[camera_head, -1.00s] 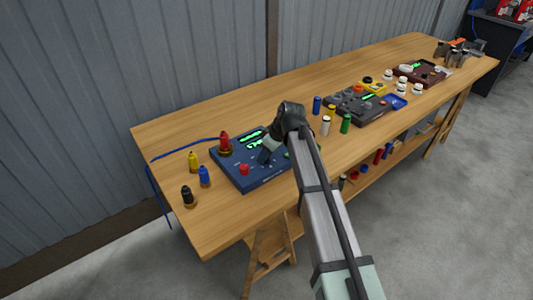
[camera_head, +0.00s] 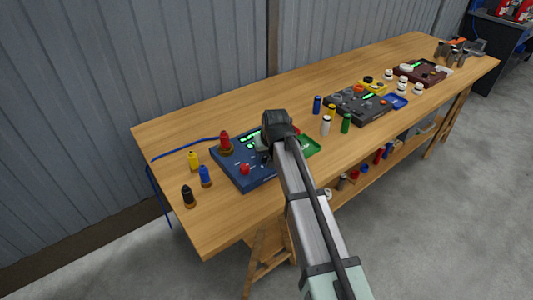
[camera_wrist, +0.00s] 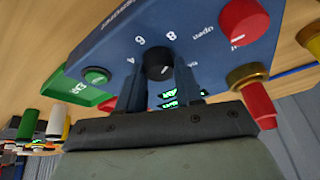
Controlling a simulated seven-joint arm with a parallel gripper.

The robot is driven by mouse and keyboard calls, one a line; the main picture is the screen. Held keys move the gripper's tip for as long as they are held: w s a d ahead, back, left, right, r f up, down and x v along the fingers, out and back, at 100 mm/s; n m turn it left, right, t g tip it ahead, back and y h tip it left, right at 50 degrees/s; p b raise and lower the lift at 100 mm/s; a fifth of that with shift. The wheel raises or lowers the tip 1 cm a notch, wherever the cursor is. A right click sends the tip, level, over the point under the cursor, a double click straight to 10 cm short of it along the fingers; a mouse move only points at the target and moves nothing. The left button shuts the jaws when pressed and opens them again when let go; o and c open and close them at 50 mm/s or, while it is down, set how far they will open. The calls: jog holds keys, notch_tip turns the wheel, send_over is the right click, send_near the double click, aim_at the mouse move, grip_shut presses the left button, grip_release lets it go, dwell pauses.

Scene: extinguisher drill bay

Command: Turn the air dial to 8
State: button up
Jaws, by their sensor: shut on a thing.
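The blue control panel (camera_head: 242,174) lies on the wooden table in the head view, with lit green displays. In the wrist view the panel (camera_wrist: 110,45) appears turned around. A black dial (camera_wrist: 158,60) on it has the printed marks 4, 6 and 8 around one side. My gripper (camera_wrist: 158,84) has one finger on each side of this dial and is shut on it. In the head view my wrist hides the dial and most of my gripper (camera_head: 262,143).
A red knob (camera_wrist: 243,22), a red-and-brass fitting (camera_wrist: 255,90) and a green button (camera_wrist: 96,76) are close to my fingers. A green tray (camera_head: 308,147) adjoins the panel. Another dark panel (camera_head: 360,106) is farther right.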

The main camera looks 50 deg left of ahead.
jog(key=shift+m, duration=0.4)
jog(key=o, duration=1)
jog(key=v, duration=1.4)
jog(key=shift+s+a, duration=0.1)
